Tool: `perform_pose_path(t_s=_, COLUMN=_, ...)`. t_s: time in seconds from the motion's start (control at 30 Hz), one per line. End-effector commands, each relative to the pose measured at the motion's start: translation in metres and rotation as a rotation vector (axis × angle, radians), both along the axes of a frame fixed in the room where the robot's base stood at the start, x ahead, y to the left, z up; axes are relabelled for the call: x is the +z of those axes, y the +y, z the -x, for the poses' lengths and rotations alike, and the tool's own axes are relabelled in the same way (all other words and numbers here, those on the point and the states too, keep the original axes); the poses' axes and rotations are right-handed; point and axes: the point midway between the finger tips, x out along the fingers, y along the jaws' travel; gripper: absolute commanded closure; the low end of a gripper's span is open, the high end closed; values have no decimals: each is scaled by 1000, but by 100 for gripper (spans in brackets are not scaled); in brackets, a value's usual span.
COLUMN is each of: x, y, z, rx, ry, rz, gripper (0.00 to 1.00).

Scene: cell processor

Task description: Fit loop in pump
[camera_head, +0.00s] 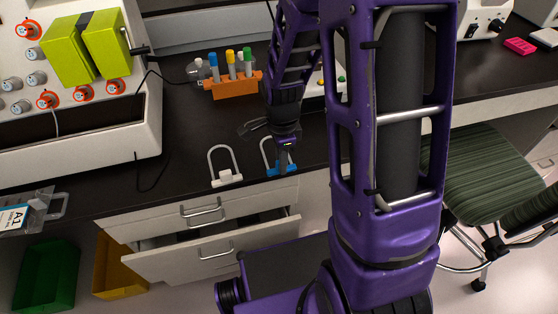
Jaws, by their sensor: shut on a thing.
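The blue loop (271,169), a thin U-shaped tube with a blue base, is at the counter's front edge. My gripper (284,162) points down at it and is shut on its base; my fingers hide part of the loop. I cannot tell whether it touches the counter. A similar loop with a white base (226,178) lies just left of it. The cell processor (140,110) stands at the left with several round grey and orange-ringed fittings (47,99) and a yellow-green two-part block (85,47). I cannot tell which part is the pump.
An orange rack (232,88) with coloured-capped tubes stands behind the loops. A black cable (150,178) lies between processor and loops. Below the counter, a drawer (190,262) is open. Green (48,275) and yellow (118,268) bins and a striped chair (480,170) flank it.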

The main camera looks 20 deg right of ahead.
Motion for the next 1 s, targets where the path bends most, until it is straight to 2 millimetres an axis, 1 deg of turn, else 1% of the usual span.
perform_pose_path(t_s=0.37, x=0, y=0, z=0, rx=0, ry=0, rz=0, gripper=100)
perform_pose_path(t_s=0.47, x=5, y=0, z=0, rx=0, ry=-1, rz=0, gripper=100)
perform_pose_path(t_s=0.57, x=18, y=0, z=-1, rx=0, ry=-4, rz=0, gripper=100)
perform_pose_path(t_s=0.8, x=68, y=0, z=-1, rx=0, ry=-6, rz=1, gripper=100)
perform_pose_path(t_s=0.9, x=84, y=0, z=-1, rx=1, ry=-4, rz=0, gripper=100)
perform_pose_path(t_s=1.0, x=94, y=0, z=0, rx=1, ry=-1, rz=0, gripper=100)
